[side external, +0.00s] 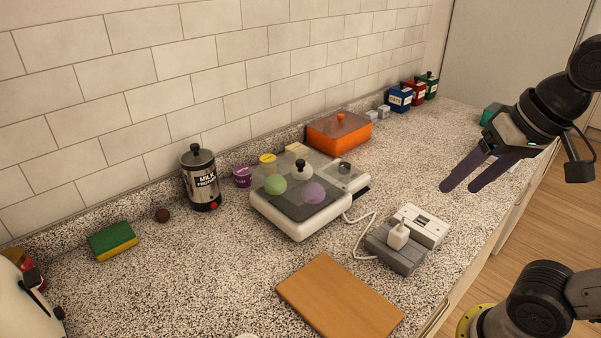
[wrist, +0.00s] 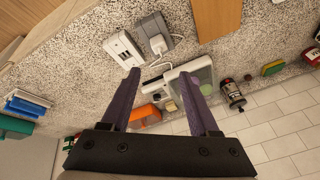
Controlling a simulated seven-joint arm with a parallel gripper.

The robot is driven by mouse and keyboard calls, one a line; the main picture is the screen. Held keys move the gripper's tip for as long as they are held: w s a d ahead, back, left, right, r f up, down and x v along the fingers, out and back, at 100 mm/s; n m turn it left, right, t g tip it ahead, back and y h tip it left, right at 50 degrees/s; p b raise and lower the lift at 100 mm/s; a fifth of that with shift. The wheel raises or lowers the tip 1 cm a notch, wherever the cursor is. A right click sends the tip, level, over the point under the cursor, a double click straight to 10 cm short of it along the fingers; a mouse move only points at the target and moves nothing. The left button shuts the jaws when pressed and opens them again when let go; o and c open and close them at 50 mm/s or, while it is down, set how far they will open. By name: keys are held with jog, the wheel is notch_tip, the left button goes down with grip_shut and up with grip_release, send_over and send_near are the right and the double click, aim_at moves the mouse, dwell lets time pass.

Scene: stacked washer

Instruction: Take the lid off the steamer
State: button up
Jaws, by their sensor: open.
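The steamer seems to be the white appliance (side external: 300,225) in the middle of the counter, with a see-through lid (side external: 322,172) and a dark knob (side external: 301,165). A green ball (side external: 275,184) and a purple ball (side external: 314,192) show at the lid; I cannot tell whether they lie under it. In the wrist view the steamer (wrist: 208,75) is partly hidden behind one finger. My gripper (side external: 459,189) is open and empty, held in the air to the right of the steamer and well apart from it. Its two purple fingers (wrist: 160,73) also show in the wrist view.
A power outlet block (side external: 395,246) with a plug and white cord lies right of the steamer. An orange box (side external: 338,139) stands behind it, a milk frother (side external: 200,180) to its left. A wooden board (side external: 340,298) lies in front. Several coloured canisters (side external: 400,98) stand at the back.

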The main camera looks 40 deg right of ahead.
jog(key=w+a+r+m+g, duration=0.25)
jog(key=w+r+m, duration=0.75)
jog(key=w+r, duration=0.65)
jog(key=m+g, duration=0.2)
jog(key=g, duration=0.1)
send_over(300, 161)
jog(key=shift+t, duration=0.25)
notch_tip(300, 161, down, 20)
jog(key=shift+w, duration=0.15)
jog(key=shift+f, duration=2.8)
grip_shut()
